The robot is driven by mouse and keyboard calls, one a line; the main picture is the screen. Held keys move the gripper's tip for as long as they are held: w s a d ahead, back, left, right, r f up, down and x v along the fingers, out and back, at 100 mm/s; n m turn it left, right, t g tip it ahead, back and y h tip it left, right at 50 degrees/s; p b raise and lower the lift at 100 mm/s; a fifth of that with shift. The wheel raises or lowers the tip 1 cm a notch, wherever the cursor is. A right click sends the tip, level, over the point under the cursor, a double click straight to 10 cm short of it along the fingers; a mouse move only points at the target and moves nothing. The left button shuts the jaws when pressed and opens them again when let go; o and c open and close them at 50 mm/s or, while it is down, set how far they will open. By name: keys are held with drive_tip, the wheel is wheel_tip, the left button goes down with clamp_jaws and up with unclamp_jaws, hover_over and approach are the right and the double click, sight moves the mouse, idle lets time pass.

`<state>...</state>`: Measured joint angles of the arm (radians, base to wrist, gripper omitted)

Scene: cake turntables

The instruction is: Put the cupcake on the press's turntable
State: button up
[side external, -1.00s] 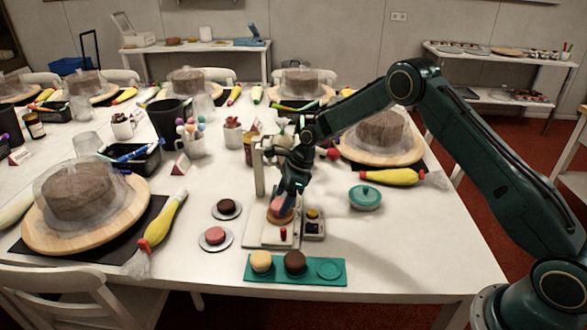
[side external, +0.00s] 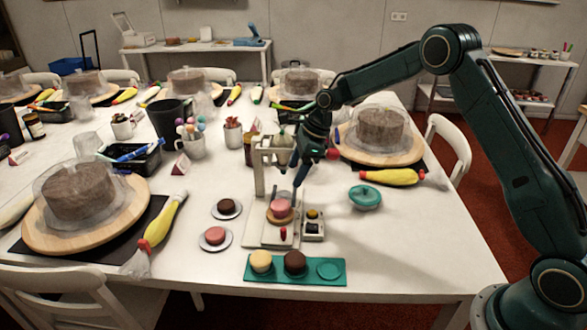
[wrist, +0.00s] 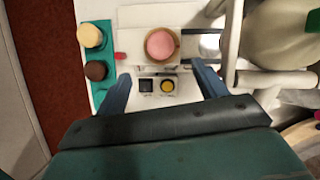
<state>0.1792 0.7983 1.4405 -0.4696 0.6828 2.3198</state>
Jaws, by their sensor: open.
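A pink-topped cupcake (side external: 281,208) sits upright on the small wooden turntable (side external: 270,218) of the press (side external: 259,180). In the wrist view the cupcake (wrist: 161,43) shows from above, beyond my fingers. My gripper (side external: 298,184) is open and empty, raised above the cupcake and a little to its right, apart from it. In the wrist view the two fingers of my gripper (wrist: 164,82) stand wide apart with nothing between them. A green tray (side external: 328,270) holds a yellow cupcake (side external: 261,261) and a brown cupcake (side external: 295,262); its right recess is empty.
A button box (side external: 313,226) with a yellow button stands right of the turntable. Two saucers hold a brown treat (side external: 227,206) and a pink treat (side external: 215,235) at left. The front right table is clear.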

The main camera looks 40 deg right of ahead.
idle(0.4)
drive_tip(key=s+a+r+n+t+h, duration=0.2)
drive_tip(key=s+r+n, duration=1.1)
drive_tip(key=s+r, duration=0.6)
drive_tip(key=s+d+r+n+t+h, duration=0.1)
drive_tip(key=s+n, duration=1)
drive_tip(key=s, duration=1)
drive_tip(key=shift+s+d+n+h, duration=0.2)
drive_tip(key=shift+n+h, duration=0.1)
drive_tip(key=shift+n, duration=0.1)
